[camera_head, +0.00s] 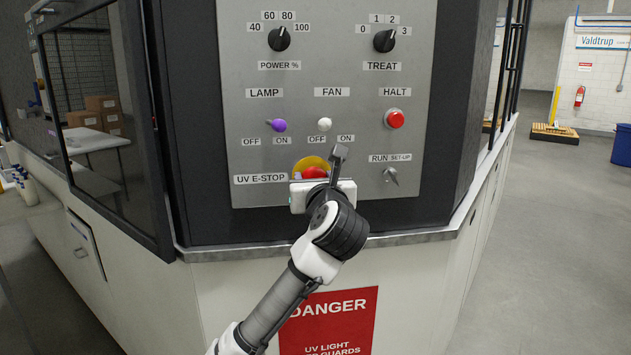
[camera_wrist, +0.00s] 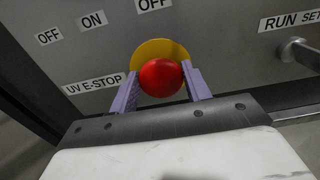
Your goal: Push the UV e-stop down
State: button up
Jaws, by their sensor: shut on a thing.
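The UV e-stop is a red mushroom button (camera_wrist: 161,77) on a yellow round plate (camera_wrist: 152,47) in the wrist view. In the head view the red button (camera_head: 314,172) shows only in part, above my gripper's white body. My gripper (camera_wrist: 163,82) has its two purple fingers on the left and right sides of the red button, shut on it. The label "UV E-STOP" (camera_head: 261,179) is left of the button. How far the button is pressed in cannot be told.
Above are the purple lamp switch (camera_head: 279,125) and white fan switch (camera_head: 324,123). The red halt button (camera_head: 394,119) and the run/set-up switch (camera_head: 391,176) are to the right. A metal ledge (camera_head: 420,237) runs below the panel.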

jog(key=o, duration=1.4)
jog(key=shift+w, duration=0.15)
jog(key=shift+c, duration=0.2)
jog(key=s+d+b, duration=0.2)
jog(key=s+b, duration=0.1)
jog(key=s, duration=1)
jog(key=shift+s, duration=0.4)
